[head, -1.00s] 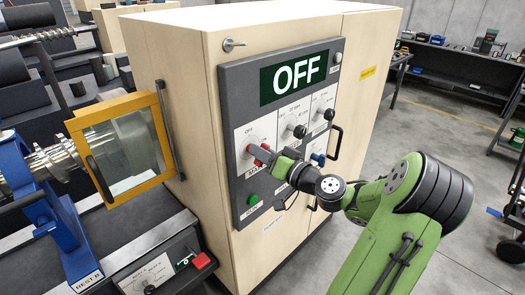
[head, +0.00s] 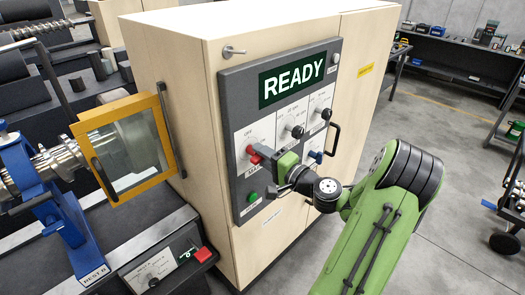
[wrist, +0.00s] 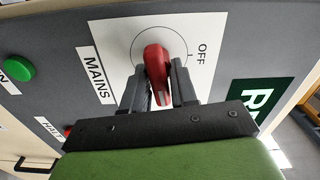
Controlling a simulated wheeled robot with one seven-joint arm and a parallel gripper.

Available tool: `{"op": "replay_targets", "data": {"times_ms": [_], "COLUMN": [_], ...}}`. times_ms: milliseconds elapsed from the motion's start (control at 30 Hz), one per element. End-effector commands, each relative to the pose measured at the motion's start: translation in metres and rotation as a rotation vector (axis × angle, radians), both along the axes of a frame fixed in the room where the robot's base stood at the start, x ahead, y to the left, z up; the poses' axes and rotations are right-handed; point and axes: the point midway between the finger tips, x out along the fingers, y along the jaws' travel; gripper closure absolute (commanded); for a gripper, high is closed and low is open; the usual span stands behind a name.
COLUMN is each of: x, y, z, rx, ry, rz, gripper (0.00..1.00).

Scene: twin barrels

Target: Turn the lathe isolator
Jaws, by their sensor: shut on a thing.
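The red isolator knob (head: 253,153) sits on a white plate on the grey control panel (head: 229,122). In the wrist view the red knob (wrist: 157,62) stands over a round pale dial, with "MAINS" at its left and "OFF" at its upper right. Its white-marked end points away from "OFF". My gripper (wrist: 160,78) is shut on the knob, one dark finger on each side. In the head view my gripper (head: 260,155) reaches the knob from the right and hides part of it. The panel display (head: 293,82) reads "READY".
Two black knobs (head: 297,131) are to the right on the panel. A green button (head: 252,196) is below the red knob. A black door handle (head: 333,139) stands out at the right. A yellow-framed guard (head: 122,150) and lathe are at left.

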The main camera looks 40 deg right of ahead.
Motion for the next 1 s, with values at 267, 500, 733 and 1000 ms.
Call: {"op": "replay_targets", "data": {"times_ms": [267, 500, 733, 1000], "x": [0.0000, -0.0001, -0.0001, -0.0001], "y": [0.0003, 0.0001, 0.0000, -0.0001], "z": [-0.0014, -0.0021, -0.0023, -0.0021], "rx": [0.112, 0.143, 0.145, 0.144], "ry": [0.007, 0.008, 0.007, 0.007], "rz": [0.001, 0.000, 0.000, 0.000], "gripper": [1.00, 1.00, 1.00, 0.57]}}
